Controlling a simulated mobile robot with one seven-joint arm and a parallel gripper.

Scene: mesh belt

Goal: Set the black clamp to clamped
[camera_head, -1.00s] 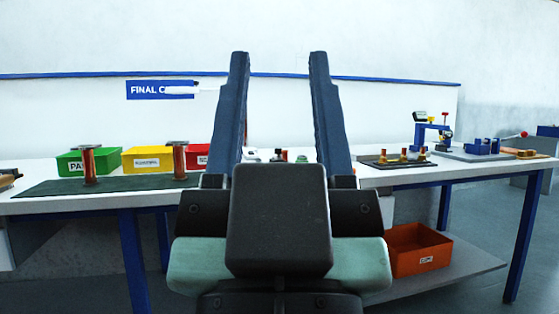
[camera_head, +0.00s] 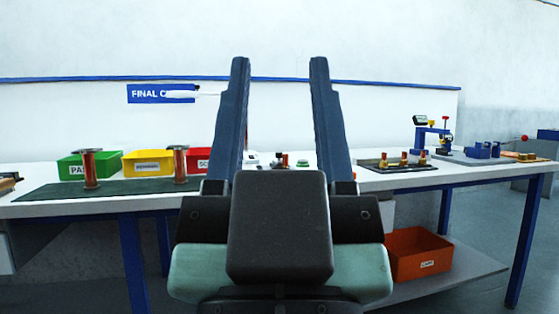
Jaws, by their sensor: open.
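My gripper (camera_head: 279,62) is open and empty. Its two long blue fingers point up, wide apart, in the middle of the head view. I cannot make out a black clamp for certain. A blue fixture (camera_head: 483,150) stands at the right end of the bench, with a red-knobbed lever (camera_head: 524,138) near it; these are too small to tell whether they belong to a clamp. My gripper is to the left of them in the picture and much nearer the camera. My gripper hides the middle of the bench.
The white bench (camera_head: 400,182) spans the view. Green (camera_head: 80,172), yellow (camera_head: 148,170) and red (camera_head: 200,158) bins stand at the left behind a dark mat (camera_head: 135,187). A dark tray (camera_head: 395,167) holds several parts. An orange bin (camera_head: 415,262) sits on the lower shelf.

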